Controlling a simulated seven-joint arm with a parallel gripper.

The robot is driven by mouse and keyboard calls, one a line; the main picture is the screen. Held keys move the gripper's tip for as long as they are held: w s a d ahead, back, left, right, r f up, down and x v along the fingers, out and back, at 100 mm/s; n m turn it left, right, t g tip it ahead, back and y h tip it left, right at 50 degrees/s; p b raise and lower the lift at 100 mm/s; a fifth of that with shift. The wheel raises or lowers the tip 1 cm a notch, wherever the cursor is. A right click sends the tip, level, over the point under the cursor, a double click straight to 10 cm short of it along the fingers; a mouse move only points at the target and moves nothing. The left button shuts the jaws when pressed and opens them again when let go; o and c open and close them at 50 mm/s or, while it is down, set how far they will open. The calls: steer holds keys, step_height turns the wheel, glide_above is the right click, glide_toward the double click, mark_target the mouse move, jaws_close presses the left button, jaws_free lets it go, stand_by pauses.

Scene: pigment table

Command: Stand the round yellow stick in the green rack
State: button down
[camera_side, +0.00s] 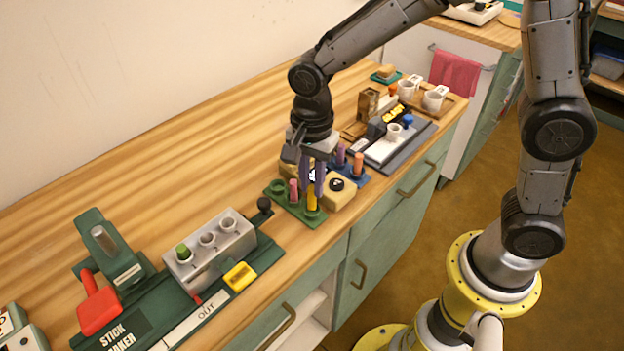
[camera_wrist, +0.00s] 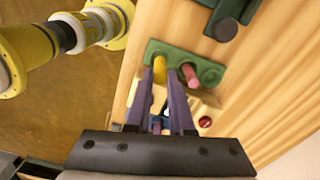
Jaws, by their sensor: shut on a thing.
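The round yellow stick (camera_side: 312,201) is upright between the fingers of my gripper (camera_side: 314,192), which is shut on it. Its lower end meets the front-right end of the green rack (camera_side: 291,209); how deep it sits in the hole I cannot tell. A pink stick (camera_side: 293,188) stands in the rack's middle place, and the left place looks empty. In the wrist view, the yellow stick (camera_wrist: 160,97) shows between the two purple fingers, over one end of the green rack (camera_wrist: 211,72), with the pink stick (camera_wrist: 190,75) beside it.
A cream block with a black knob (camera_side: 340,194) stands close right of the rack. Behind it is a blue rack (camera_side: 358,178) with sticks. A grey holed block (camera_side: 211,255) and a red lever (camera_side: 98,306) are at the left. The wood table (camera_side: 150,190) is clear behind.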

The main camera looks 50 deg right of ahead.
steer(key=shift+f, duration=0.4)
steer(key=shift+f, duration=0.3)
stand_by(0.3)
stand_by(0.6)
steer(key=c, duration=0.7)
jaws_free()
steer(key=shift+r, duration=4)
